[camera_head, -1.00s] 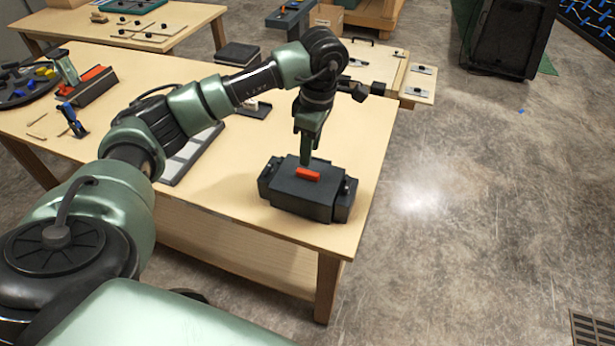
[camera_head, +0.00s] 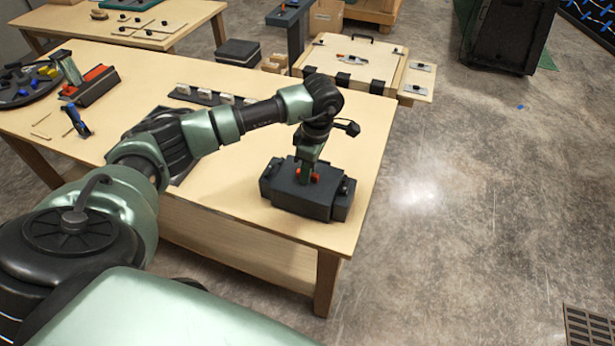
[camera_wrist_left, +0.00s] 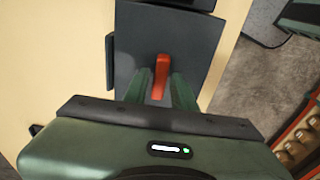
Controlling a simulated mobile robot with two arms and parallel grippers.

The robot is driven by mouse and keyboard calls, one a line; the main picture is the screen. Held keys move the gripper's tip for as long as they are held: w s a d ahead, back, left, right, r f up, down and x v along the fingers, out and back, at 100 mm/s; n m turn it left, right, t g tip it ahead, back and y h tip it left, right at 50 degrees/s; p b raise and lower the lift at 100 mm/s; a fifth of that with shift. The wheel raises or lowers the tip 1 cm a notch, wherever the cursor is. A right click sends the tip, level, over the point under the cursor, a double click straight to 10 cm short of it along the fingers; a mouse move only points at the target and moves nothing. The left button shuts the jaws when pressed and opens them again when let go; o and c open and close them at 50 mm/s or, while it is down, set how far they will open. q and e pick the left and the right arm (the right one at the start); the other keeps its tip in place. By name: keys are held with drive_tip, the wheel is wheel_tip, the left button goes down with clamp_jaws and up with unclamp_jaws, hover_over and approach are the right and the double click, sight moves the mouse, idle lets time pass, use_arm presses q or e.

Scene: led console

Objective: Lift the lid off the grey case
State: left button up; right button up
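The grey case (camera_head: 310,208) sits upright on the near right corner of the wooden table, with its lid on. A red handle (camera_head: 315,177) stands on top of the lid; it also shows in the left wrist view (camera_wrist_left: 161,72). My left gripper (camera_head: 305,180) points down over the lid. In the left wrist view its two fingers stand one on each side of the red handle, with a narrow gap showing beside it. The fingers look open around the handle, and part of the handle is hidden behind them in the head view. My right gripper is not in view.
Dark latches or knobs (camera_head: 347,187) sit at the case's ends. A dark rack with white blocks (camera_head: 205,97) lies farther back on the table. A red and black holder (camera_head: 95,85) is at the left. Tabletop around the case is clear; the table edge is close.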

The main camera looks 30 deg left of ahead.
use_arm(q)
clamp_jaws()
drive_tip(key=shift+r, duration=0.45)
wheel_tip(320, 180, up, 23)
drive_tip(key=p, duration=0.1)
idle(0.4)
drive_tip(key=shift+r, duration=0.1)
